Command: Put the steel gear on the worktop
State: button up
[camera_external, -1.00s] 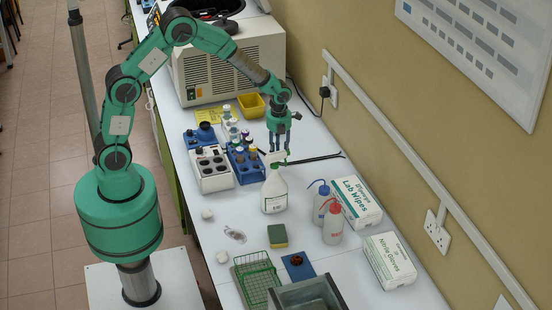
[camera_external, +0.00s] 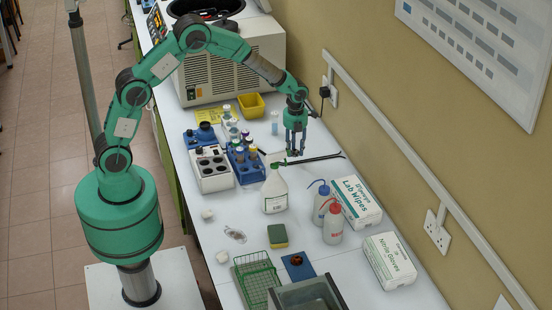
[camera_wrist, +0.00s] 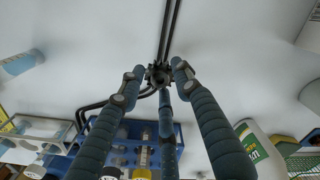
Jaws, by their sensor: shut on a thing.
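My gripper (camera_external: 295,153) has three blue-grey fingers and points down above the worktop (camera_external: 232,205), beyond the white pump bottle (camera_external: 275,190). In the wrist view my gripper (camera_wrist: 158,78) is shut on a small dark toothed gear (camera_wrist: 159,75), held between the fingertips. The gear is barely visible between the fingers in the outside view. The pale worktop also fills the wrist view (camera_wrist: 225,65) behind it. I cannot tell whether the gear touches the worktop or how high it is.
A blue rack of vials (camera_external: 247,170) stands to the left. Wash bottles (camera_external: 333,222) and a Lab Wipes box (camera_external: 356,202) stand nearer the camera. The wall is at the right.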

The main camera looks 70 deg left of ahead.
jog(key=b, duration=0.1)
send_over(313, 158)
jog(key=shift+d+f, duration=0.15)
jog(key=shift+f, duration=0.25)
jog(key=shift+f, duration=0.1)
jog(key=shift+f+b, duration=0.5)
jog(key=shift+f, duration=1.15)
jog(key=shift+f, duration=0.15)
jog(key=o, duration=1.3)
jog(key=shift+c, duration=0.2)
notch_tip(313, 158, up, 12)
jog(key=p, duration=0.2)
